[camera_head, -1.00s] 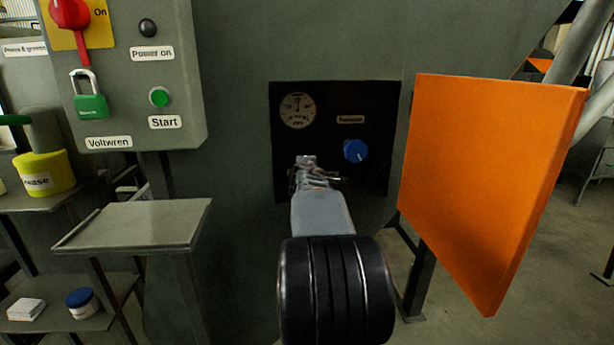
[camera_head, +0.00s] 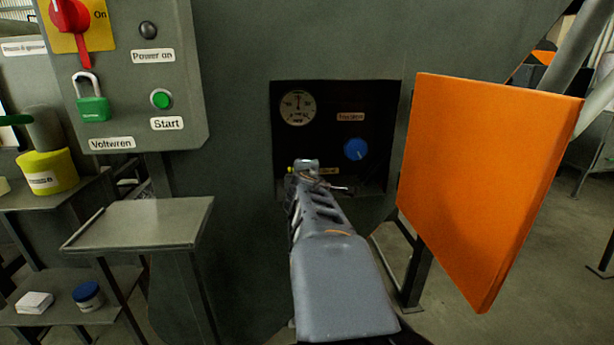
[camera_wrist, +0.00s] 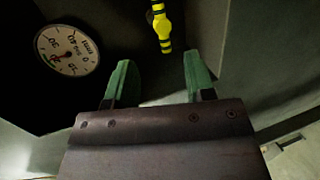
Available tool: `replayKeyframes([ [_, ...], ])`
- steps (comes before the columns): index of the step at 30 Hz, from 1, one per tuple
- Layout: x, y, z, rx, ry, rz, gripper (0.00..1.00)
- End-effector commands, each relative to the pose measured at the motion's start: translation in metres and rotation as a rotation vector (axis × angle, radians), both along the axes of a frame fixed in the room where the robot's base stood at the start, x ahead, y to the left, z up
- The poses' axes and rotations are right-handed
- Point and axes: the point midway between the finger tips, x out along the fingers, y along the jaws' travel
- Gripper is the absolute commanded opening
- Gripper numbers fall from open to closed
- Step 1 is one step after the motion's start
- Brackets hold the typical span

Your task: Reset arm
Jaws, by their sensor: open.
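My arm reaches up from the bottom centre of the head view towards the dark recessed panel (camera_head: 333,105) in the green-grey machine. My gripper (camera_wrist: 160,75) shows in the wrist view with two green fingers spread apart and nothing between them. In the head view its fingers are hard to make out near the lower part of the panel. A round gauge (camera_head: 297,108) and a blue knob (camera_head: 355,149) sit on the panel. The gauge also shows in the wrist view (camera_wrist: 67,50), left of the fingers. A yellow and black part (camera_wrist: 162,25) lies beyond the fingers.
An orange door (camera_head: 482,185) stands open right of the panel. A control box (camera_head: 140,85) with a red switch, a green padlock and a green start button is at upper left. A small grey table (camera_head: 140,224) stands below it, beside shelves with a yellow container (camera_head: 46,172).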

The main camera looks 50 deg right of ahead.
Motion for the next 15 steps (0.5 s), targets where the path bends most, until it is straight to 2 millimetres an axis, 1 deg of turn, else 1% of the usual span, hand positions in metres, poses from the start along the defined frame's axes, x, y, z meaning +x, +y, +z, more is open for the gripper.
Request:
replayKeyframes([
  [12,0.0003,-0.0002,0.0,0.0,0.0,0.0,0.49],
  [15,0.0016,0.0042,0.0056,0.019,-0.011,-0.003,0.49],
])
